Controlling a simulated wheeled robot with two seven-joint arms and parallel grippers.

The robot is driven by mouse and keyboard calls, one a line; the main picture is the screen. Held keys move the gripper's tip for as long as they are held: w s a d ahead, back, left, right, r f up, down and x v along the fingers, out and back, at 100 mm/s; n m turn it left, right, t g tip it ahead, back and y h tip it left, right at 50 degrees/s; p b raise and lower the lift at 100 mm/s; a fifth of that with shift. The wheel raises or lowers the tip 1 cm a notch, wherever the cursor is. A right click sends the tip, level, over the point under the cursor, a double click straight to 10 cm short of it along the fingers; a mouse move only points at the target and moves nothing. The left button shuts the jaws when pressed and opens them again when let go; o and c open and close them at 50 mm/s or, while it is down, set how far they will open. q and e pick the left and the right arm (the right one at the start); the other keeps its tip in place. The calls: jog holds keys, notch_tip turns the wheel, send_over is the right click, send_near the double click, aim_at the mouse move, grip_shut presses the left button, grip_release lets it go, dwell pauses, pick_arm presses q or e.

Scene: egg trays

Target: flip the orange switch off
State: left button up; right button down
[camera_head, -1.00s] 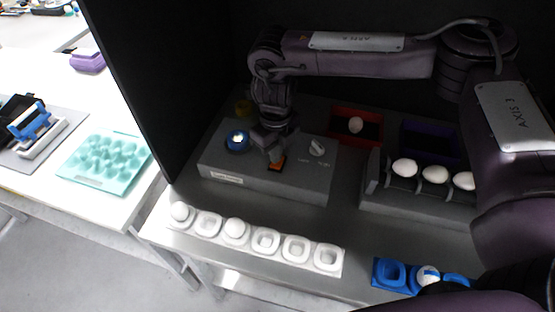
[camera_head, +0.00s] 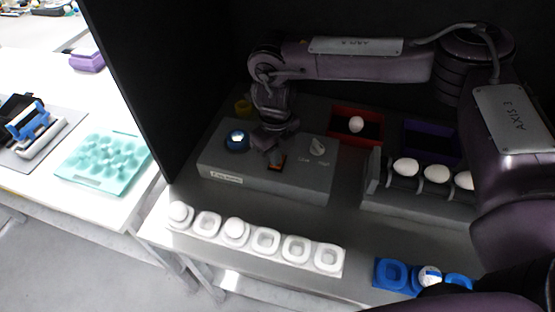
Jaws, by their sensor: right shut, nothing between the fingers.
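The orange switch (camera_head: 281,167) sits on the sloped top of a grey control box (camera_head: 218,166). It looks darker and is partly hidden behind my right gripper (camera_head: 275,160). My right gripper is shut and empty, its tips pointing down at the switch, touching it or just above it; I cannot tell which. My left gripper is not in view.
A white egg tray (camera_head: 266,240) with several cups lies in front of the box. Right of the box are a red bin (camera_head: 343,137) with an egg, a purple bin (camera_head: 428,147) and a grey rack (camera_head: 414,194) with eggs. A blue tray (camera_head: 389,272) is front right.

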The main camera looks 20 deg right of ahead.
jog(key=shift+s+f, duration=0.1)
jog(key=shift+f, duration=0.3)
jog(key=shift+r, duration=0.2)
jog(key=shift+r+p, duration=0.7)
jog(key=shift+r, duration=0.2)
jog(key=shift+r+p, duration=1.85)
jog(key=shift+r, duration=0.6)
